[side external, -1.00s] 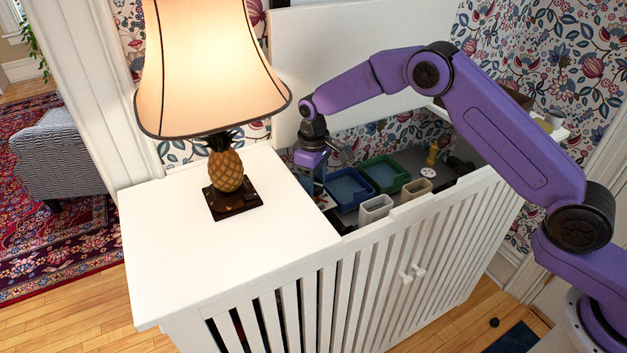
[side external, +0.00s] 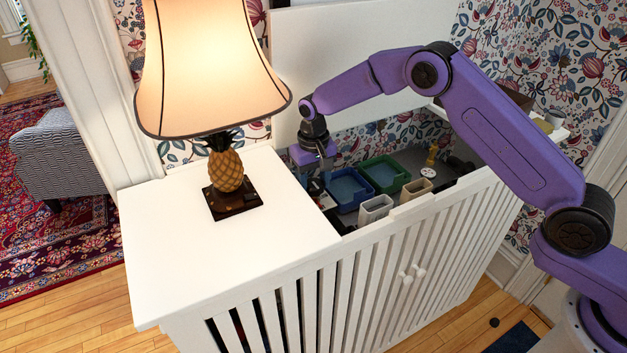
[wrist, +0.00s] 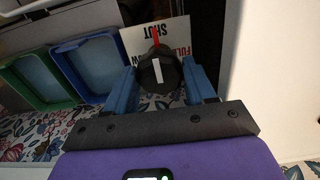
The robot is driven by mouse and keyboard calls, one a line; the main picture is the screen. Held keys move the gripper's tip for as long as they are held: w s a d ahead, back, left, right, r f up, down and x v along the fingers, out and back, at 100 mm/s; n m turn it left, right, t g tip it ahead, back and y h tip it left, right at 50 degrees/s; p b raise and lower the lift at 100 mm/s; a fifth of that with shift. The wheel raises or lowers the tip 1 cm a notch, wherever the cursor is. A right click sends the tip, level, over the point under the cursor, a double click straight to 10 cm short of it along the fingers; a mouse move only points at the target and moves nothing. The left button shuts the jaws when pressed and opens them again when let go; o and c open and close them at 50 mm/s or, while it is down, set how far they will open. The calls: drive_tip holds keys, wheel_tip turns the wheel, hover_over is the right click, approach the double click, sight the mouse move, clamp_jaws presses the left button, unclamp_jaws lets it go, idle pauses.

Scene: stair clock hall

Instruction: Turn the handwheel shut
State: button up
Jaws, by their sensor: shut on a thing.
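The handwheel (wrist: 148,76) is a black round knob with a white stripe, seen from above in the wrist view. A red mark (wrist: 155,36) stands just beyond it, and the stripe points roughly toward that mark. A white label (wrist: 180,42) behind the knob has printed words, including "SHUT" and what looks like "FULL". My gripper (wrist: 160,78) is shut on the handwheel, with a blue finger on each side.
A blue tray (side external: 369,203) and a green tray (side external: 405,178) sit right of my gripper. Pale small bins (side external: 376,210) stand along the cabinet's front edge. A lamp with a pineapple base (side external: 226,170) stands on the white cabinet top (side external: 165,255) to the left. A raised white panel (side external: 300,60) stands behind.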

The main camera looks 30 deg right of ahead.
sight(314, 182)
idle(0.4)
drive_tip(key=o, duration=1)
drive_tip(key=shift+o, duration=0.2)
drive_tip(key=shift+r, duration=4.05)
